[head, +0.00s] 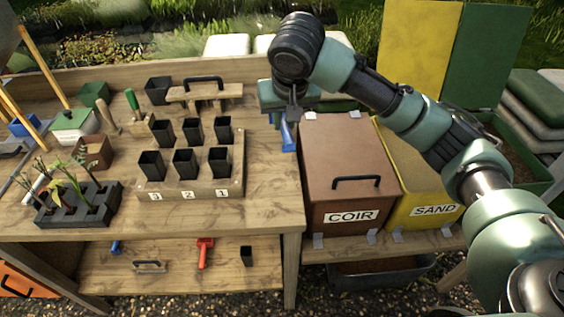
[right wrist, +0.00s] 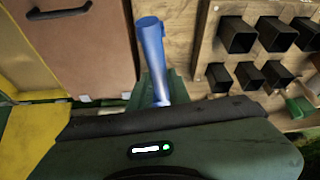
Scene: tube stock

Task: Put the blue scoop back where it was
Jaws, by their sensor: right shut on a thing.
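My right gripper (head: 287,115) is shut on the blue scoop (head: 288,136), above the right end of the workbench near the brown COIR bin. In the head view only a short blue length hangs below the gripper. In the right wrist view the scoop's blue tubular part (right wrist: 153,55) sticks out beyond the green gripper body, between the bin and the pot board. The scoop's other end is hidden by the gripper. My left gripper is not in view.
The COIR bin (head: 335,155) stands right of the bench, with the yellow SAND bin (head: 415,170) beyond it. A numbered board (head: 190,190) holds several black pots. The lower shelf (head: 180,280) carries a red tool (head: 204,252) and a small blue item (head: 116,247).

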